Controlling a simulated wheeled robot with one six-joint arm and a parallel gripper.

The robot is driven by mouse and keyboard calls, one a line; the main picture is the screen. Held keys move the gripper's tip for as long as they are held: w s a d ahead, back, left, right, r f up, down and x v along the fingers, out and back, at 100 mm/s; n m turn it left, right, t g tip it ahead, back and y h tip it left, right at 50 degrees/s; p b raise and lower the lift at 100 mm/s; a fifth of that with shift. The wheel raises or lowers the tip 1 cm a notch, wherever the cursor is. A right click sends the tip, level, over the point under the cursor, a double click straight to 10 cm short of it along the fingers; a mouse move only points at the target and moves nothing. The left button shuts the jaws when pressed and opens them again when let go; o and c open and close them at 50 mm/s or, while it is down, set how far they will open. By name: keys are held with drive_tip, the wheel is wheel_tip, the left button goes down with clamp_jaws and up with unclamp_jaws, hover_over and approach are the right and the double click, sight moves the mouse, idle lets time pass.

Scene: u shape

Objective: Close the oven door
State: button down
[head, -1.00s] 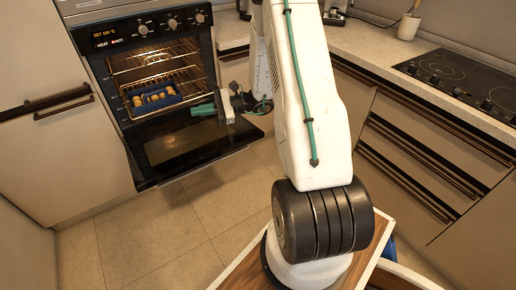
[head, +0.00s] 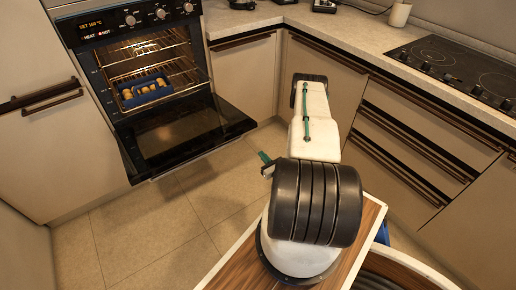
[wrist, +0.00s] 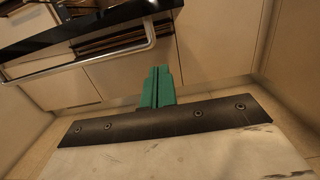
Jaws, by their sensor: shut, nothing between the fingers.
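The oven (head: 135,62) stands at the left in the head view, and its cavity is open and lit. Its door (head: 185,135) is folded down, with its dark inner glass facing up. In the wrist view, the door's edge (wrist: 95,27) and its bar handle (wrist: 80,66) cross the upper left. My gripper (head: 266,160) is low, to the right of the door and apart from it, partly hidden behind my arm in the head view. Its green fingers (wrist: 157,87) are together and empty in the wrist view, pointing toward the area below the handle.
A blue tray with several round yellowish pieces (head: 143,91) sits on a rack inside the oven. Cabinets with drawers (head: 410,130) and a cooktop (head: 465,75) line the right. The tiled floor (head: 150,225) in front of the oven is clear.

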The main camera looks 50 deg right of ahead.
drive_tip(key=w+d+r, duration=0.2)
drive_tip(key=w+r, duration=0.2)
drive_tip(key=w, duration=0.5)
drive_tip(key=shift+d+r, duration=0.25)
drive_tip(key=shift+r, duration=0.1)
drive_tip(key=shift+d+r, duration=0.1)
